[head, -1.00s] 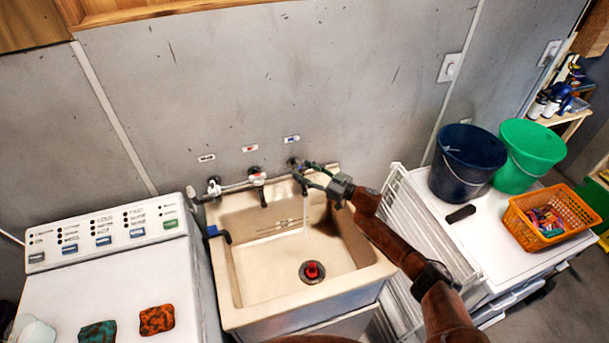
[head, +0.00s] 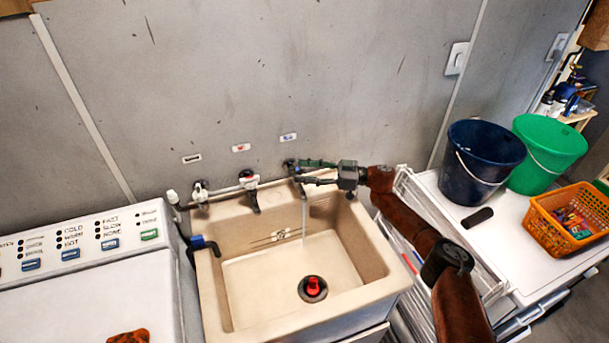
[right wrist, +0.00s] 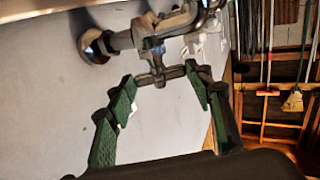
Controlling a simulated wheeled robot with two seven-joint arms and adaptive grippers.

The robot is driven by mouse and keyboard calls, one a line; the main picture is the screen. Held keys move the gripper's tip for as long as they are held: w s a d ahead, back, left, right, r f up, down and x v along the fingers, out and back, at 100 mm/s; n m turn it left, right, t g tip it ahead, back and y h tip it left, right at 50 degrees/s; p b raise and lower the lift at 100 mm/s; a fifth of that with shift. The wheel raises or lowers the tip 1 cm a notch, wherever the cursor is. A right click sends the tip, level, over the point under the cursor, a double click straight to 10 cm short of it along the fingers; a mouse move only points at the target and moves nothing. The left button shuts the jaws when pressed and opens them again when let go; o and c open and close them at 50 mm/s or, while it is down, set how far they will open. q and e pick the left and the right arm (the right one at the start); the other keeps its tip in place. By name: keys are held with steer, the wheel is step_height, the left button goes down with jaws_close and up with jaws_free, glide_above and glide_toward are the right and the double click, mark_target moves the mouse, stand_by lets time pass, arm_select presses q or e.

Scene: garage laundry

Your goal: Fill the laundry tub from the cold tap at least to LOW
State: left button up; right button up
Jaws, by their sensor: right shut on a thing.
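The beige laundry tub (head: 392,275) stands against the grey wall. A red plug (head: 312,289) sits at the drain. A thin stream of water (head: 304,216) falls from the right-hand tap, under the blue label (head: 288,137). Scale marks show on the tub's back wall (head: 283,236), too small to read; I cannot make out the water level. My right gripper (head: 305,173) reaches in from the right and is shut on the cold tap's handle. In the right wrist view, its green fingers (right wrist: 166,84) stand either side of the metal handle (right wrist: 157,66). My left gripper is not in view.
Two more taps sit left of the cold one, the middle under a red label (head: 241,148). A blue-handled fitting (head: 200,243) is at the tub's left edge beside the washing machine (head: 90,290). Buckets (head: 480,165) and an orange basket (head: 570,222) stand right on a white top.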

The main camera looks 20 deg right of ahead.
stand_by(0.4)
steer(key=o, duration=1.2)
steer(key=shift+w, duration=0.1)
steer(key=shift+c, duration=0.2)
steer(key=v, duration=1.2)
steer(key=shift+c, duration=0.3)
